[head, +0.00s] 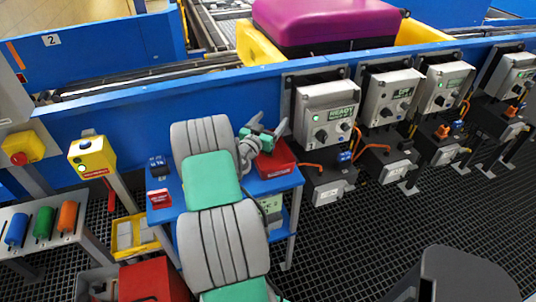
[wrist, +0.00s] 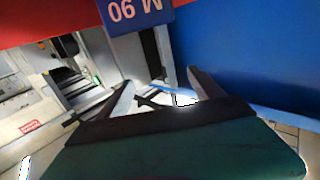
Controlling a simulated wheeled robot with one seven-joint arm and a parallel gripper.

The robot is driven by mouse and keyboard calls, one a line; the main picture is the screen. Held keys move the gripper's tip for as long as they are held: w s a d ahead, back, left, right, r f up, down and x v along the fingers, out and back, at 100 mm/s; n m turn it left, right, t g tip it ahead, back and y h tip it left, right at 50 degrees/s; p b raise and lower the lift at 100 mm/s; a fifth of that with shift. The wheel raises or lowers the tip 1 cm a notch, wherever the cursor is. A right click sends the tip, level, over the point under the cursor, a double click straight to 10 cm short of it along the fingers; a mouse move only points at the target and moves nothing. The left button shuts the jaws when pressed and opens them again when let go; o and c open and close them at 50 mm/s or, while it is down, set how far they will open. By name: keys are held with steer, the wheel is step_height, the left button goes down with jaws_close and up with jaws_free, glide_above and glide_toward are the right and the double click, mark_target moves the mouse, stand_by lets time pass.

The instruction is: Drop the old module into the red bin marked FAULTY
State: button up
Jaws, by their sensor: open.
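My gripper (head: 262,140) is beside and partly over the red bin (head: 278,158) at the right end of a blue table in the head view. The bin's inside is mostly hidden behind it, and its lettering is too small to read. In the wrist view my gripper's fingers (wrist: 160,84) are spread apart. A blue block (wrist: 135,12) with upside-down lettering like "M 90" is at the top edge, beyond the fingers against red. I cannot tell whether it is the old module. Another dark blue module (head: 157,165) stands at the table's left.
The blue table (head: 230,205) lies under my arm. Grey control boxes (head: 327,112) line the blue conveyor wall at right, one reading READY. A yellow button post (head: 92,155) and a yellow tray (head: 135,238) are at left. A purple case (head: 325,22) rests on the conveyor.

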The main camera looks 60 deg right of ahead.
steer(key=a+b, duration=0.2)
steer(key=a, duration=0.9)
steer(key=shift+a+b, duration=0.15)
steer(key=shift+b, duration=0.15)
steer(key=shift+a, duration=0.35)
